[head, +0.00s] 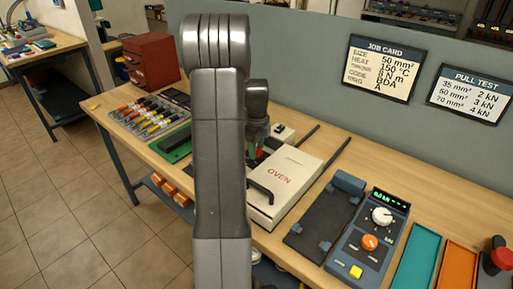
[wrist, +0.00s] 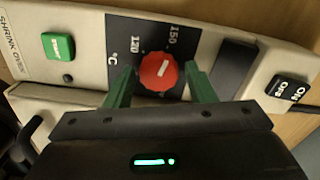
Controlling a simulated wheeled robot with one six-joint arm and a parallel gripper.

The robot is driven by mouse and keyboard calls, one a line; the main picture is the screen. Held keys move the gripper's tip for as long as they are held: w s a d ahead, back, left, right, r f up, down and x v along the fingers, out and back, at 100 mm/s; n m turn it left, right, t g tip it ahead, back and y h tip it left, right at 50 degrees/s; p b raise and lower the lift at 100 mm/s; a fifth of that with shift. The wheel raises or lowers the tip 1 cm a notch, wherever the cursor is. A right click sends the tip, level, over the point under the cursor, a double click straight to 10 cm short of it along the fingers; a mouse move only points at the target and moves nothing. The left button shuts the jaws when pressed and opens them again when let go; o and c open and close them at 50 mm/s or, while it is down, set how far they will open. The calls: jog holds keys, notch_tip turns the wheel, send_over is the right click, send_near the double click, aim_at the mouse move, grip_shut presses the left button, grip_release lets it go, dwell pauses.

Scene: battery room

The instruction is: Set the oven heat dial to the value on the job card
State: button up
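The red oven heat dial (wrist: 158,73) sits on a dark panel of the shrink oven's control face in the wrist view. Its scale reads 120 on the left and 150 on the right, with a °C mark. A short white mark shows on the dial; its exact setting is hard to tell. My gripper (wrist: 159,67) is open, its green fingers on either side of the dial with small gaps. In the head view my arm mostly hides the gripper and dial beside the white oven (head: 292,183). The job card (head: 379,68) reads heat 150 °C.
The control face also bears a green button (wrist: 58,46) and a black on/off switch (wrist: 289,88). A grey tester (head: 368,240) with dials stands right of the oven. A red cabinet (head: 150,62) and several coloured-handled tools stand at the left of the bench.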

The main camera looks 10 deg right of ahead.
aim_at(257, 150)
jog(key=shift+o, duration=0.6)
notch_tip(257, 150, up, 14)
jog(key=shift+f+b, duration=0.15)
jog(key=shift+b, duration=0.15)
notch_tip(257, 150, down, 14)
jog(key=shift+r+p, duration=0.1)
jog(key=shift+p, duration=0.2)
dwell(0.3)
